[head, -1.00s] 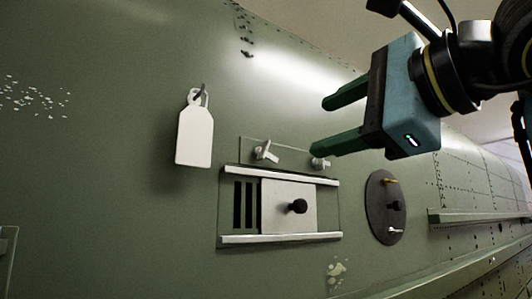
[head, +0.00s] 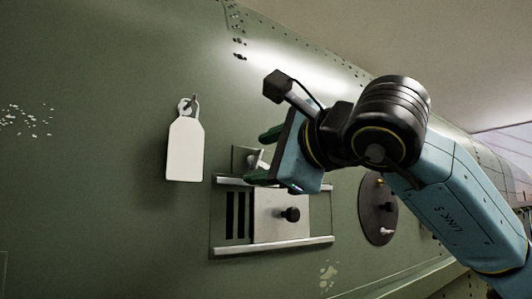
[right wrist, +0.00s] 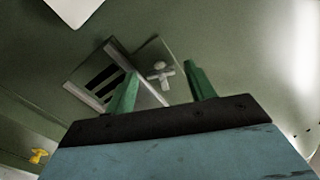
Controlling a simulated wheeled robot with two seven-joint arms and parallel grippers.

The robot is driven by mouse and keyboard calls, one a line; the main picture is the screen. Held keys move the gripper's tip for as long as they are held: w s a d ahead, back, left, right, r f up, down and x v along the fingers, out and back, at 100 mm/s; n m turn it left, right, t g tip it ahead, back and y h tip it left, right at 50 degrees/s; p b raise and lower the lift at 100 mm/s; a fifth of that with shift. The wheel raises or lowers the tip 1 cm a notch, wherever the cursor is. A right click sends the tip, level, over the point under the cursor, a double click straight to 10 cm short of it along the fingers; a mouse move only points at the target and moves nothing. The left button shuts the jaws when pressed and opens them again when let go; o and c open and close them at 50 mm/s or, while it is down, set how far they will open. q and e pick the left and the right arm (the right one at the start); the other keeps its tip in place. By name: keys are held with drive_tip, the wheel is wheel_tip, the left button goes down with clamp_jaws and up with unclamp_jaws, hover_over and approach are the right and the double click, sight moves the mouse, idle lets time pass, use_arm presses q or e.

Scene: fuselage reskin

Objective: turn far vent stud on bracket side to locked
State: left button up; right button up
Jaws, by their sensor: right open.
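A pale wing-shaped stud (head: 254,158) stands on a small plate just above the vent's upper rail in the head view. It also shows in the right wrist view (right wrist: 160,74), between my fingers in the picture, with its wings spread crosswise. The second stud along this plate is hidden behind my right gripper in the head view. My right gripper (head: 262,155) is open, with green fingers on either side of the visible stud in the picture. Whether they touch it I cannot tell. The vent (head: 270,238) has dark slots and a sliding cover with a black knob (head: 291,214).
A white tag (head: 185,150) hangs from a hook left of the vent. A dark round plate (head: 372,220) with small fittings is to the right, partly behind my right arm. The green skin left of the tag is mostly clear.

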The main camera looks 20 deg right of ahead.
drive_tip(key=shift+c, duration=1.2)
drive_tip(key=c, duration=0.7)
drive_tip(key=shift+f+m+b, duration=0.15)
drive_tip(key=shift+m+b, duration=0.65)
drive_tip(key=shift+b, duration=0.35)
drive_tip(key=shift+c, duration=0.2)
drive_tip(key=m+b, duration=0.3)
drive_tip(key=shift+b, duration=0.4)
drive_tip(key=m+b, duration=0.3)
drive_tip(key=m, duration=0.1)
drive_tip(key=shift+m, duration=0.4)
use_arm(q)
wheel_tip(320, 180, down, 12)
drive_tip(key=b, duration=0.2)
drive_tip(key=shift+s+r+b, duration=0.15)
drive_tip(key=shift+b, duration=0.15)
use_arm(e)
drive_tip(key=m, duration=0.4)
drive_tip(key=shift+r, duration=0.2)
drive_tip(key=shift+m, duration=0.3)
